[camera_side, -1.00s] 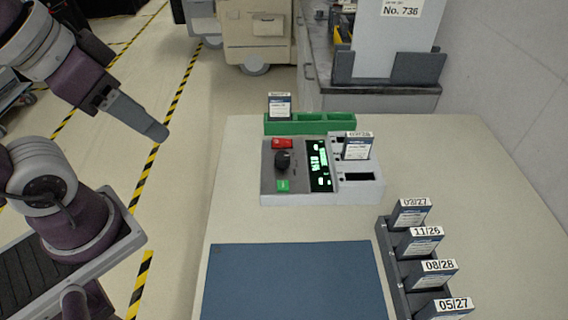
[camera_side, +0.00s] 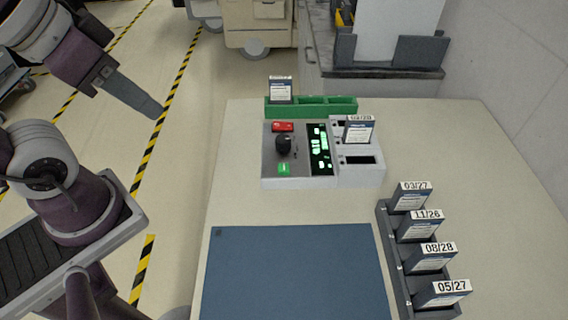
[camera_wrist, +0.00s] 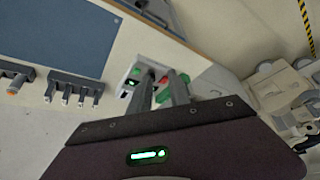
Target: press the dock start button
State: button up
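The grey dock (camera_side: 270,156) stands on the table in the side view. Its face carries a green button (camera_side: 284,169) at the front left, a black knob (camera_side: 284,145), a red button (camera_side: 283,127) behind it and a lit green display (camera_side: 320,150). One labelled pack (camera_side: 359,130) stands in a rear slot; the front slot is empty. My gripper (camera_side: 155,108) is left of the table, above the floor, well apart from the dock. In the wrist view, my gripper (camera_wrist: 161,78) shows two fingers with a gap and nothing between them. The dock (camera_wrist: 150,71) lies beyond the fingers, partly hidden.
A green rack (camera_side: 335,107) behind the dock holds one pack (camera_side: 281,90). A dark rack (camera_side: 393,265) at the right holds several dated packs (camera_side: 432,257). A blue mat (camera_side: 295,275) lies in front. Carts (camera_side: 258,25) and a counter (camera_side: 385,72) stand behind.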

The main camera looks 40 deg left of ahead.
grip_shut()
dwell(1.4)
